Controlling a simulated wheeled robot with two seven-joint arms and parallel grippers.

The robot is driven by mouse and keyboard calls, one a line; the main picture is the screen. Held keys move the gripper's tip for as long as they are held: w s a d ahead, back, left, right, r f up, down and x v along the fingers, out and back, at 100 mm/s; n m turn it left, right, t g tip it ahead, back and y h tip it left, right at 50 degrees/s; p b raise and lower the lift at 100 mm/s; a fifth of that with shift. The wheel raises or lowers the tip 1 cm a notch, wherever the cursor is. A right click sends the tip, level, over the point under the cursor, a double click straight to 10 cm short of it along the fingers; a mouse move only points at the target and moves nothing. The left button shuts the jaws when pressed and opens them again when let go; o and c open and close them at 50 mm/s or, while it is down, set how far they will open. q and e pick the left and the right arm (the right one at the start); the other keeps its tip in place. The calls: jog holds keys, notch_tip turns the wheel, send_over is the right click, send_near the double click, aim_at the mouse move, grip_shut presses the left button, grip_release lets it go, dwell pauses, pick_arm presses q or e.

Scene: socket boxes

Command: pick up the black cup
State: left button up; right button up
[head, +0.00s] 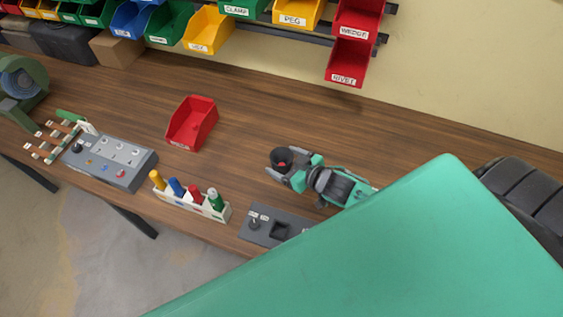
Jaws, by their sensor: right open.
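The black cup (281,157) stands upright on the wooden table, right of the middle, with something red showing inside it. My right gripper (291,169) is open and comes in from the lower right, its jaws close against the near side of the cup. I cannot tell whether the fingers touch the cup or how far they reach around it. The cup's lower part is partly hidden by the gripper. My left gripper is not in view.
A grey panel (262,238) lies near the front edge, partly hidden by my arm. A white rack (180,203) with coloured pegs, a grey button box (120,161) and a red bin (192,124) stand left. The table behind the cup is clear.

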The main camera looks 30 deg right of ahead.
jog(key=shift+w+a+f, duration=0.25)
jog(key=shift+w, duration=0.4)
jog(key=c, duration=0.9)
jog(key=shift+c, duration=0.2)
jog(key=shift+r, duration=0.1)
